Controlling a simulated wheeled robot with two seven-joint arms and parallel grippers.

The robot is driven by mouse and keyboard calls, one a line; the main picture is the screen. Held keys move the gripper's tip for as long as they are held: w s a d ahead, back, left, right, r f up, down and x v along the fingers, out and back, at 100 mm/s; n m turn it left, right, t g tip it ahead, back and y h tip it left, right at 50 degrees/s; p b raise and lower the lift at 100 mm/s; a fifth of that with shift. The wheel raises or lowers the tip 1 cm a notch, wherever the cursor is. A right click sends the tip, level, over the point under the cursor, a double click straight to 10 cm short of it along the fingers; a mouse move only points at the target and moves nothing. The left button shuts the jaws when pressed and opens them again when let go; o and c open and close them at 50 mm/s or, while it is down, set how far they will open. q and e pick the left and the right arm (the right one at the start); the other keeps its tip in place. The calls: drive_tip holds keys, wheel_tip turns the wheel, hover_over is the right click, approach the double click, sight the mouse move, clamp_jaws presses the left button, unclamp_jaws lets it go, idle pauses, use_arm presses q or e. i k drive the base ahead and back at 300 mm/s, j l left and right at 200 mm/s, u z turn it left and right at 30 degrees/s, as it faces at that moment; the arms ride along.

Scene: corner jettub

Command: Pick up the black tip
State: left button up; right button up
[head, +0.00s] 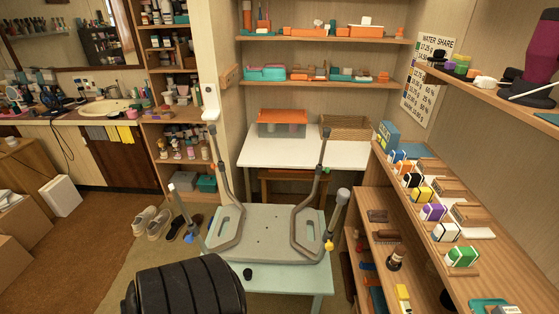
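A small black tip (247,274) stands on the pale green table (290,281), near its front left part. A grey bath seat (268,234) lies on the same table behind the tip, with its bent legs pointing up. One leg at the right ends in a grey tip (343,194). The tops of the far legs look dark, too small to tell more. Neither of my grippers is in view.
A wooden shelf unit with several coloured boxes (462,255) stands close at the right. A white desk (300,152) with an orange-lidded bin (282,123) is behind. Shoes (152,221) lie on the floor at left. The table right of the tip is clear.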

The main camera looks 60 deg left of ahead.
sight(247, 274)
drive_tip(key=u, duration=2.2)
